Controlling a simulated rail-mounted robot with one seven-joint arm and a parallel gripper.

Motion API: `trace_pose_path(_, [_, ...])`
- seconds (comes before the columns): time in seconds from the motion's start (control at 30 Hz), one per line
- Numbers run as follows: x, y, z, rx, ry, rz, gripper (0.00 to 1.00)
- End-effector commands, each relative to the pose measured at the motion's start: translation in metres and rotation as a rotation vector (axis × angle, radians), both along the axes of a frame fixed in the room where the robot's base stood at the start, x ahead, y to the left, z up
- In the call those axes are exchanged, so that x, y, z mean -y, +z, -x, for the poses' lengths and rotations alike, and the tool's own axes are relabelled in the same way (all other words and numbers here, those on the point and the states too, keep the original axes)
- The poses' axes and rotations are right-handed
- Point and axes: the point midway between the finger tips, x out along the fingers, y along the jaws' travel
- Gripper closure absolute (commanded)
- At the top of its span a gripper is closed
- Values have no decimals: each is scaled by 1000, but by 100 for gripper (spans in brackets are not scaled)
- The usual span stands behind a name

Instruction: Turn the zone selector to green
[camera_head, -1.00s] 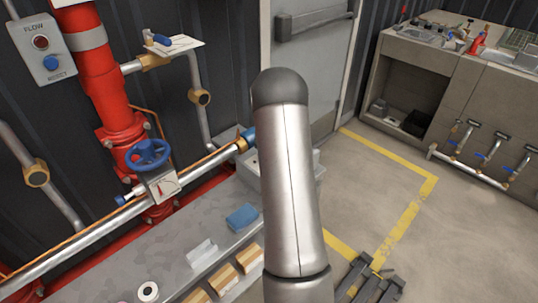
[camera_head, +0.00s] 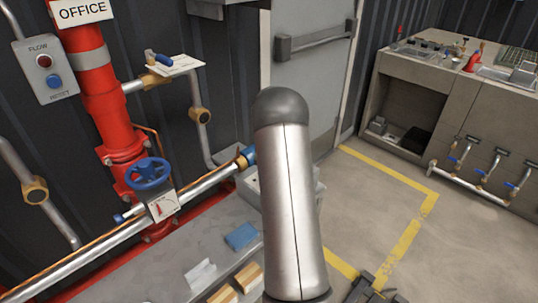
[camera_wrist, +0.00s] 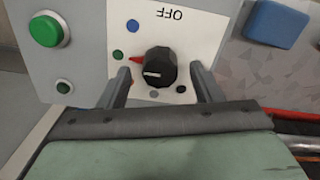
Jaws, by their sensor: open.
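In the wrist view, the zone selector is a black knob (camera_wrist: 158,66) on a white plate (camera_wrist: 205,25) with upside-down "OFF" lettering. A white line marks the knob's face. A red wedge at its left edge points toward a green dot (camera_wrist: 117,54). A blue dot (camera_wrist: 132,26) lies above that, and grey and black dots (camera_wrist: 181,89) lie below the knob. My gripper (camera_wrist: 160,70) is open, with one finger on each side of the knob. I cannot tell whether either finger touches it. In the head view, my arm hides the gripper and the knob.
A green push button (camera_wrist: 45,30) and a small dark green one (camera_wrist: 63,87) are left of the plate. A blue block (camera_wrist: 275,24) lies at the upper right. The head view shows a red pipe (camera_head: 105,100), a blue handwheel (camera_head: 148,173) and a grey bench (camera_head: 150,265).

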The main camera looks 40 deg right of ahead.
Motion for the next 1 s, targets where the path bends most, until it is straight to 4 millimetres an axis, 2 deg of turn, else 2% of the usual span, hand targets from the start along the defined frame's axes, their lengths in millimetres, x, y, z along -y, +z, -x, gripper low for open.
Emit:
trace_pose_path(0.6, [0, 138, 0, 3, -1, 1, 41])
trace_pose_path(0.8, [0, 162, 0, 1, -1, 1, 41])
trace_pose_path(1.0, [0, 167, 0, 0, -1, 0, 41])
